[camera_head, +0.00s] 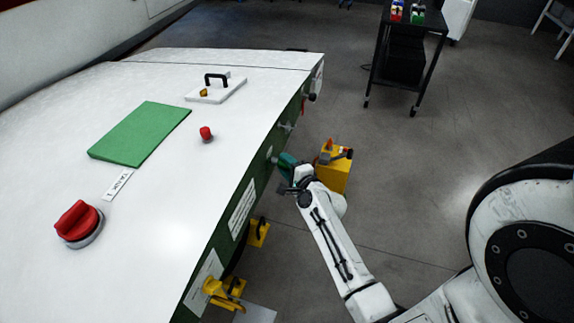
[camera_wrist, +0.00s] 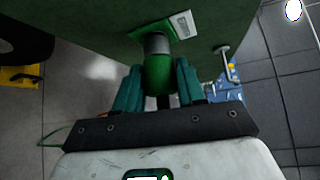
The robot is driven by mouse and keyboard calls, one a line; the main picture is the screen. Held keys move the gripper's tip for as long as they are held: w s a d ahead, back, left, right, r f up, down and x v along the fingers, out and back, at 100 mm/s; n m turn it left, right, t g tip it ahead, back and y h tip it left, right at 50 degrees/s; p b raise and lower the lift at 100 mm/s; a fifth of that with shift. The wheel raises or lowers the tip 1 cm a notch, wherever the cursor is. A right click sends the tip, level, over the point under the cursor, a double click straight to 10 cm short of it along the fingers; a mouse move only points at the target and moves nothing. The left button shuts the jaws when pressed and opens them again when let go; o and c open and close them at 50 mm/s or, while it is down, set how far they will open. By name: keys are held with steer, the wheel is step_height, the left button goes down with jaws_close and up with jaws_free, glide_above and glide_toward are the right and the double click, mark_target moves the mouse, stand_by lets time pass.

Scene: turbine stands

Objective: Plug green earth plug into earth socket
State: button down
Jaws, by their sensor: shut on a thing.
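The green earth plug (camera_wrist: 158,78) is between the teal fingers of my gripper (camera_wrist: 157,88) in the wrist view, with the fingers shut on it. The plug's front end meets a grey metal collar (camera_wrist: 156,44) on the green side panel, which appears to be the earth socket. How deep the plug sits cannot be told. In the head view my gripper (camera_head: 287,165) is against the green side of the white-topped stand (camera_head: 240,190), and the plug and socket are mostly hidden there.
A yellow box (camera_head: 334,172) stands on the floor right beside my gripper. A red knob (camera_head: 78,222) and a green plate (camera_head: 140,134) are on the stand top. A black cart (camera_head: 405,60) is farther back. The floor to the right is mostly clear.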

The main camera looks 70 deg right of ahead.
mark_target(286, 167)
steer(key=c, duration=1.1)
jaws_free()
steer(key=shift+w+a+r, duration=0.2)
steer(key=shift+w, duration=0.4)
steer(key=shift+o, duration=0.9)
steer(key=shift+w+f, duration=0.1)
steer(key=o, duration=0.5)
steer(key=shift+s+d, duration=0.1)
steer(key=shift+s, duration=0.2)
steer(key=shift+f, duration=0.1)
steer(key=shift+v, duration=3.5)
steer(key=shift+s, duration=0.1)
